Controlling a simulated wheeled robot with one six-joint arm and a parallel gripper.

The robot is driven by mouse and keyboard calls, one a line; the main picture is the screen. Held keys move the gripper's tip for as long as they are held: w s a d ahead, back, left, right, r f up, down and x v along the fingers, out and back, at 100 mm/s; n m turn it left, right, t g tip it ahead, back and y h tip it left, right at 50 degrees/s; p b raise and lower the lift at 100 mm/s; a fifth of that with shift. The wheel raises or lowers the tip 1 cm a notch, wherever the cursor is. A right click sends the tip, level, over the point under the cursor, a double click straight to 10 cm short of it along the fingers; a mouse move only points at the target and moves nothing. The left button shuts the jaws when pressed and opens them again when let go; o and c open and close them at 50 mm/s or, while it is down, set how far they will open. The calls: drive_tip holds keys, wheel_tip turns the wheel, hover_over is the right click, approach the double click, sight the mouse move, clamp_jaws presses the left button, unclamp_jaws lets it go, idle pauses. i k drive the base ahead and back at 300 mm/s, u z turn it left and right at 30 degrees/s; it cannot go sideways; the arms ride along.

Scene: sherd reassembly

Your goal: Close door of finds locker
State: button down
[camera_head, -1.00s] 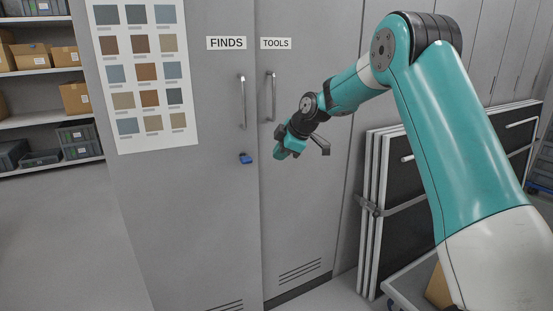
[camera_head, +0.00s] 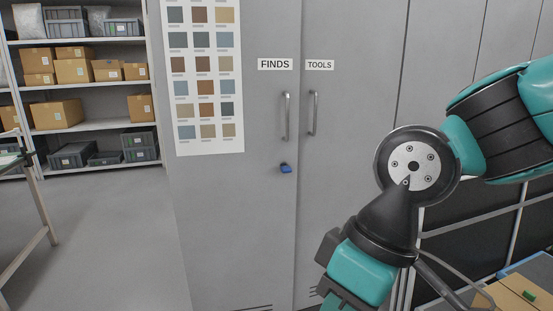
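The finds locker door (camera_head: 265,220) is grey, with a FINDS label (camera_head: 275,64), a vertical bar handle (camera_head: 287,116) and a blue lock or tag (camera_head: 286,169) below it. A colour chart (camera_head: 207,110) hangs on it at the left. Its right edge meets the TOOLS door (camera_head: 345,160) along a dark vertical line. It looks shut or nearly shut; I cannot tell whether a small gap is left. My arm's wrist is in front of the TOOLS door, low and right of the finds handle. My gripper's fingers are below the frame's bottom edge.
Shelves (camera_head: 88,126) with cardboard boxes and grey crates stand at the back left. A table (camera_head: 40,205) shows at the left edge. At the lower right is a surface with a cardboard box (camera_head: 525,295). The floor (camera_head: 110,240) left of the locker is clear.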

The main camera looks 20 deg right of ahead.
sight(227, 73)
drive_tip(key=k, duration=1.05)
drive_tip(key=u, duration=0.65)
drive_tip(key=i, duration=1.6)
drive_tip(key=z, duration=0.7)
